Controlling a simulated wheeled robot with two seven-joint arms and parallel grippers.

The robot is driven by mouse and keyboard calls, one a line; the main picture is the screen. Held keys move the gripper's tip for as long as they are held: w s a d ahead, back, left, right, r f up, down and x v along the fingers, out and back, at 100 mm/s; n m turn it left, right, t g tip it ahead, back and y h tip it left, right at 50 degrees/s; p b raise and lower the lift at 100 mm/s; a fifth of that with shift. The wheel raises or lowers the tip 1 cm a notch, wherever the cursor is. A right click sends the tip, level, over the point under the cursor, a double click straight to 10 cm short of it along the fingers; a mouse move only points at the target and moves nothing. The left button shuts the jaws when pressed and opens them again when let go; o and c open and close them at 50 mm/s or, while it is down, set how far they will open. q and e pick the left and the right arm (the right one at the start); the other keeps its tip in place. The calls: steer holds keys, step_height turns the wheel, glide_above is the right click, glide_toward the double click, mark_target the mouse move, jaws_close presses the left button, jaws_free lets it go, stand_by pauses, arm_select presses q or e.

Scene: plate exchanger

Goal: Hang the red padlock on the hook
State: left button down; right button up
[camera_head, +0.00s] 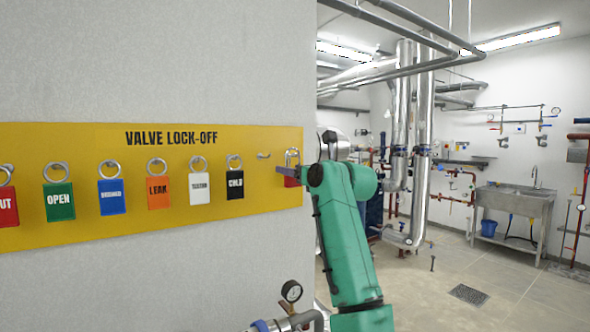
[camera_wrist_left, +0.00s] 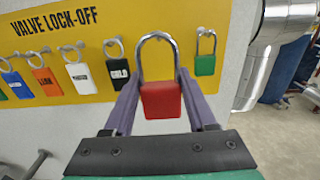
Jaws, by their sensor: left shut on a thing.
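The red padlock (camera_wrist_left: 161,100) is upright between the two purple fingers of my left gripper (camera_wrist_left: 163,92), its silver shackle pointing up. In the head view my left gripper (camera_head: 287,170) is at the right end of the yellow board, with a bit of the red padlock (camera_head: 291,183) showing beside it. An empty metal hook (camera_head: 264,156) sticks out of the board just left of the padlock, right of the black tag. In the wrist view I cannot make out this hook behind the shackle. My right gripper is not in view.
The yellow board (camera_head: 90,222) carries several coloured tags on rings, with a black tag (camera_head: 235,180) nearest the empty hook. In the wrist view a green padlock (camera_wrist_left: 205,65) hangs right of the red one. Large silver pipes stand right of the wall.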

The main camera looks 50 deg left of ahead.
arm_select(q)
steer(key=shift+w+a+f+p, duration=0.15)
steer(key=shift+w+a+p, duration=0.3)
steer(key=shift+a+p, duration=1.7)
steer(key=shift+w+a+f+p, duration=0.15)
steer(key=shift+w+a+p, duration=0.35)
steer(key=shift+a+p, duration=1.6)
steer(key=shift+w+a+f+p, duration=0.15)
steer(key=shift+w+a+p, duration=0.55)
steer(key=shift+a, duration=2.6)
steer(key=shift+s, duration=0.25)
steer(key=shift+d+f+b, duration=0.15)
steer(key=shift+d+b, duration=0.25)
steer(key=s+d+b, duration=0.1)
steer(key=d+b, duration=0.5)
steer(key=d, duration=0.1)
steer(key=shift+s+d+r+b, duration=0.25)
steer(key=shift+r+b, duration=0.1)
